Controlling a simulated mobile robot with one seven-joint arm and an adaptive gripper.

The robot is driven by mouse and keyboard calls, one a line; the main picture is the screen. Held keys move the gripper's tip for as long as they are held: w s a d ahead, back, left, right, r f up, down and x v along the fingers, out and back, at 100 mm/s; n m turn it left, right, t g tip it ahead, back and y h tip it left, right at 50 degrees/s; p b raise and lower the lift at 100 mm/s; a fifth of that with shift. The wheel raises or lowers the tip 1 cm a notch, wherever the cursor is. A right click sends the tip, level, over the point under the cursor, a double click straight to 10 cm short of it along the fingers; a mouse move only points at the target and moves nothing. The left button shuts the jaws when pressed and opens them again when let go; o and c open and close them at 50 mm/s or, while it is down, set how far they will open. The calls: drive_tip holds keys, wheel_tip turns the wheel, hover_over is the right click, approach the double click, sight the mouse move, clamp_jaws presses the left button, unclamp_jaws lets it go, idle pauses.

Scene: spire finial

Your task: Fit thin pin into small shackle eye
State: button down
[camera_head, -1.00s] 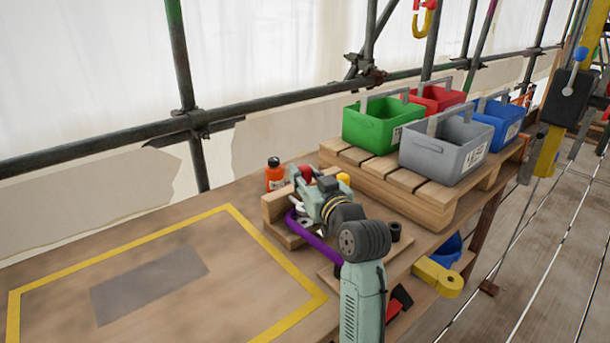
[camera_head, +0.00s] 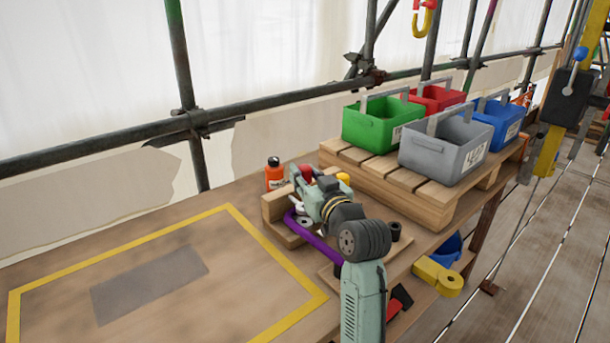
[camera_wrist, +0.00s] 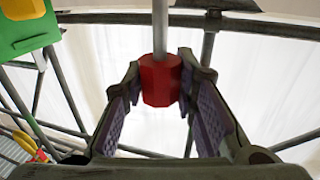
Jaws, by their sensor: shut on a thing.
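My gripper (camera_wrist: 160,72) is shut on the pin, a thin silver rod (camera_wrist: 160,28) with a red faceted head (camera_wrist: 160,82). The head sits between the two fingertips in the wrist view, and the shank runs straight up out of the picture. In the head view my gripper (camera_head: 308,193) is over the wooden fixture on the bench. A red part shows beside it there; I cannot tell if it is the pin's head. Small silver metal parts (camera_head: 304,221) lie below the gripper; I cannot tell which is the small shackle eye. The pin's tip is hidden.
A purple curved bar (camera_head: 318,243) runs along the wooden fixture (camera_head: 272,212). An orange bottle (camera_head: 274,178) stands behind. Green (camera_head: 378,127), grey (camera_head: 444,150), red and blue bins stand on a pallet (camera_head: 435,196) to the right.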

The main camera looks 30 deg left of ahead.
drive_tip(key=shift+f+b, duration=1)
drive_tip(key=shift+f, duration=0.3)
drive_tip(key=shift+r, duration=0.15)
drive_tip(key=shift+r+p, duration=0.75)
drive_tip(key=shift+r, duration=0.05)
drive_tip(key=shift+f, duration=0.15)
idle(1.0)
drive_tip(key=shift+f+b, duration=0.35)
drive_tip(key=shift+b, duration=0.05)
drive_tip(key=shift+f+b, duration=0.3)
drive_tip(key=shift+f, duration=0.15)
drive_tip(key=c, duration=1.2)
unclamp_jaws()
